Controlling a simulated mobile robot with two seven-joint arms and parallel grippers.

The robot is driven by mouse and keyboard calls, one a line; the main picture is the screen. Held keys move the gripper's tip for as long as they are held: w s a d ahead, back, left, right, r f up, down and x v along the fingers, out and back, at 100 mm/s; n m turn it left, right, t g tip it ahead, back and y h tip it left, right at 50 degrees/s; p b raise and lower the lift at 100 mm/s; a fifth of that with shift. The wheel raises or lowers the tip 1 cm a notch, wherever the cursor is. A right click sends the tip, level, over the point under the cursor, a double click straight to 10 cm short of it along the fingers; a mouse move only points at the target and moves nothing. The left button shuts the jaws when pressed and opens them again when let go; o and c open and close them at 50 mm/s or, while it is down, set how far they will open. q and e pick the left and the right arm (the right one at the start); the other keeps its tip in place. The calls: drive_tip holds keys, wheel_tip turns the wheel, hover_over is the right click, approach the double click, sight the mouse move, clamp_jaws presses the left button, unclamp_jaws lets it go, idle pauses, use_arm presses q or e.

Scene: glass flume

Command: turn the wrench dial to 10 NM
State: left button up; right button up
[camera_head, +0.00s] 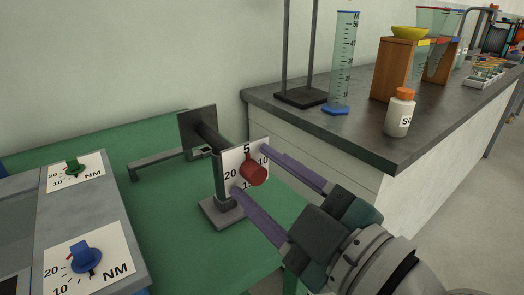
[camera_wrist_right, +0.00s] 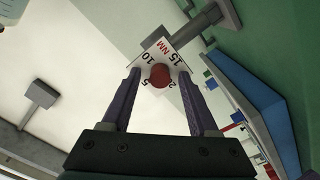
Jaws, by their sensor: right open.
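In the right wrist view the plate (camera_wrist_right: 166,53) reads 10 and 15 NM, and the red knob (camera_wrist_right: 160,75) partly covers other numbers. I cannot make out where the knob points. My right gripper (camera_head: 251,168) is open, its purple fingers on either side of the knob, with gaps visible in the wrist view. My left gripper is not in view.
A grey panel (camera_head: 60,215) with a green knob (camera_head: 75,168) and a blue knob (camera_head: 86,260), both on NM scales, is at left. A dark bench (camera_head: 345,130) at right holds a measuring cylinder (camera_head: 343,65) and an orange-capped bottle (camera_head: 400,115).

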clamp_jaws()
idle(0.4)
idle(0.4)
drive_tip(key=m, duration=0.4)
drive_tip(key=shift+m, duration=0.3)
drive_tip(key=m, duration=0.4)
drive_tip(key=shift+m, duration=0.3)
drive_tip(key=m, duration=0.4)
drive_tip(key=shift+m, duration=2.3)
